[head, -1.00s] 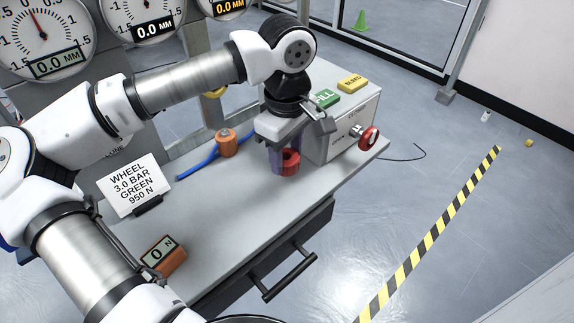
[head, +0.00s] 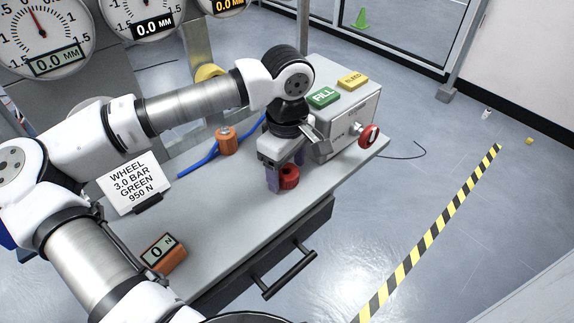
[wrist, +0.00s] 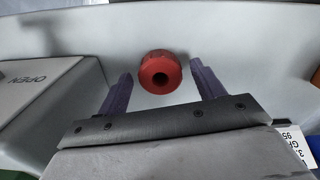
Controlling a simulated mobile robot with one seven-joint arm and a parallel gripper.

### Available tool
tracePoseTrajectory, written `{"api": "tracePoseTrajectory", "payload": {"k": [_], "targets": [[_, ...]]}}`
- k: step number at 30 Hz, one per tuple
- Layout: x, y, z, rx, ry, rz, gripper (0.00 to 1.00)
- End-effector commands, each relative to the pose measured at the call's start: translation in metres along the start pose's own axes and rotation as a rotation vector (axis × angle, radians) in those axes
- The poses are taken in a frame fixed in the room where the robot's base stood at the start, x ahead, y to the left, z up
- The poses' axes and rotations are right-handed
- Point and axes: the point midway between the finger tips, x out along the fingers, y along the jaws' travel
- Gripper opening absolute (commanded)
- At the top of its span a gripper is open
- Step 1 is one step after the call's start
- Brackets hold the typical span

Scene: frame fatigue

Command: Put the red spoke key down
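The red spoke key (head: 289,178) is a short, round red piece on the grey bench top (head: 228,235), near the bench's front edge.
A grey box (head: 345,125) with green and yellow blocks on top and a red knob (head: 368,136) stands right behind my gripper. An orange piece (head: 226,141) with a blue hose lies to the left. A sign (head: 134,183) and an orange readout (head: 162,254) stand farther left.

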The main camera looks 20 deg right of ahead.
Motion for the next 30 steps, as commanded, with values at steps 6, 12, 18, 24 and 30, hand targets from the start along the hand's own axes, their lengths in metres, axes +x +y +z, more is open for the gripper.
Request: {"api": "tracePoseTrajectory", "payload": {"k": [6, 12, 18, 24, 30], "targets": [[0.0, 0.0, 0.0, 0.0, 0.0, 0.0, 0.67], [-0.011, 0.001, -0.001, -0.001, 0.002, 0.001, 0.67], [-0.053, 0.001, 0.0, -0.001, 0.003, 0.002, 0.67], [-0.095, 0.001, 0.0, -0.001, 0.002, 0.002, 0.67], [-0.118, 0.0, 0.0, 0.0, 0.0, 0.0, 0.67]]}}
